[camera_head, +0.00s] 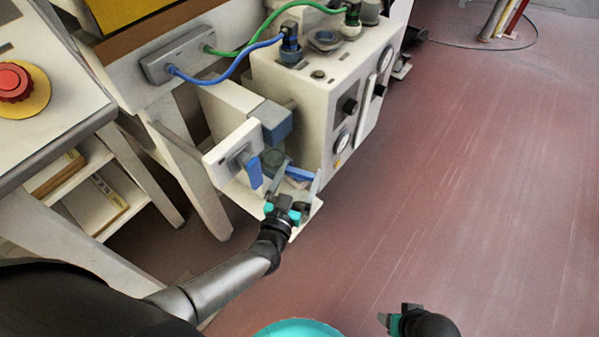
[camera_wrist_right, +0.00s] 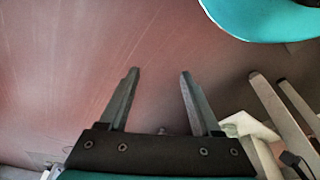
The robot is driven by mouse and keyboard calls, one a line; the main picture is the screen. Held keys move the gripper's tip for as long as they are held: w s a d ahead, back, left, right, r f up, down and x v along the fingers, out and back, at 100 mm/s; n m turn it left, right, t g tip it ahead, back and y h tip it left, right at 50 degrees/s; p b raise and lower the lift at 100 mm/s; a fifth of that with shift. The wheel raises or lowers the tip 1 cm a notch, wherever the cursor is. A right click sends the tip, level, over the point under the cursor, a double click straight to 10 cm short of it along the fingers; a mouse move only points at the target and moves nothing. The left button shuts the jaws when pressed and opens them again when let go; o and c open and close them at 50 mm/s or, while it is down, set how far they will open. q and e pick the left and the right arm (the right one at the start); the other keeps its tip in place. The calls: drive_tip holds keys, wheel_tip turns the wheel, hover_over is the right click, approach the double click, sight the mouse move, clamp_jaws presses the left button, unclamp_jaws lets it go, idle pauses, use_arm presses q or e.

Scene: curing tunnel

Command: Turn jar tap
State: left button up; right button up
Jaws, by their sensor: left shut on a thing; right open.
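A pale box-shaped unit with a bracket (camera_head: 222,152) carries a blue-grey block and a blue handle (camera_head: 254,171). Beside it a dark greenish jar (camera_head: 273,157) stands on a small pale shelf (camera_head: 304,214). A blue lever (camera_head: 299,174) shows to the right of the jar. My left gripper (camera_head: 297,180) reaches in from below, its fingers on either side of the blue lever and shut on it; they partly hide the jar. My right gripper (camera_head: 383,318) is low in the head view; the right wrist view shows its fingers (camera_wrist_right: 158,72) open and empty.
A white machine (camera_head: 312,100) with gauges and black knobs stands behind. Blue and green hoses (camera_head: 240,72) run to a grey box. A table with a red button (camera_head: 15,82) is at the left.

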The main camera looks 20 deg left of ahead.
use_arm(q)
drive_tip(key=shift+w+a+r+m+h, duration=0.1)
drive_tip(key=shift+w+r+m+h, duration=0.15)
drive_tip(key=shift+h, duration=0.4)
drive_tip(key=shift+w+m+h, duration=0.1)
drive_tip(key=shift+m+h, duration=0.25)
drive_tip(key=shift+h, duration=0.3)
use_arm(e)
drive_tip(key=shift+w+r, duration=0.15)
drive_tip(key=shift+r, duration=0.2)
drive_tip(key=shift+w+r, duration=0.1)
use_arm(q)
drive_tip(key=o, duration=1.1)
drive_tip(key=shift+w, duration=0.1)
drive_tip(key=shift+c, duration=0.2)
drive_tip(key=shift+f, duration=0.15)
drive_tip(key=shift+s, duration=0.25)
